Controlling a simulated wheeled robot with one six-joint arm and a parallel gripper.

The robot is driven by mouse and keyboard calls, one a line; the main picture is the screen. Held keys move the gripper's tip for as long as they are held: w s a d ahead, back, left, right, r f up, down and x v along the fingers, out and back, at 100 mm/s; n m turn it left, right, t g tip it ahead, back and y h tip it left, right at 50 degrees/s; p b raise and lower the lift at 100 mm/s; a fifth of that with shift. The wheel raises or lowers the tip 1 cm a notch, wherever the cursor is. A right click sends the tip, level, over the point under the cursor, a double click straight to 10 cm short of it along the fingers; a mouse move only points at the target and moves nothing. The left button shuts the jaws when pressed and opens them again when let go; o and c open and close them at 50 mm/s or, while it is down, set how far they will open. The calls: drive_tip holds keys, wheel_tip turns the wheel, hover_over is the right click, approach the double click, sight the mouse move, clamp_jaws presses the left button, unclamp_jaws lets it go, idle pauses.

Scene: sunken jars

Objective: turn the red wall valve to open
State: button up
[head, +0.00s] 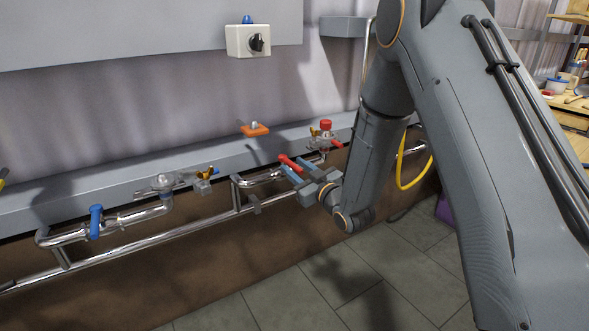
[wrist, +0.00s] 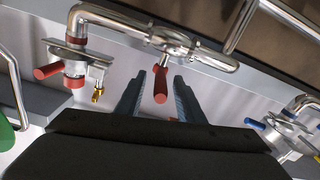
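The red wall valve has a red lever handle (wrist: 160,84) on a chrome pipe (wrist: 125,24). In the wrist view the lever sticks out roughly crosswise to the pipe. The lever also shows in the head view (head: 290,162), just beyond my fingers. My gripper (wrist: 158,79) is open, with one blue-grey finger on each side of the lever. A gap shows on both sides, so the fingers look apart from it. In the head view my gripper (head: 293,170) reaches the pipe from the right. The lever's far end at the valve body is partly visible.
A blue-handled valve (head: 96,222) is on the pipe at left. A fitting with a red knob (head: 326,125) stands close right of the lever. An orange piece (head: 254,129) is near the ledge, below a white switch box (head: 248,40). A yellow hose (head: 415,182) hangs at right. The tiled floor is clear.

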drive_tip(key=shift+w+a, duration=0.3)
drive_tip(key=shift+w, duration=0.15)
clamp_jaws()
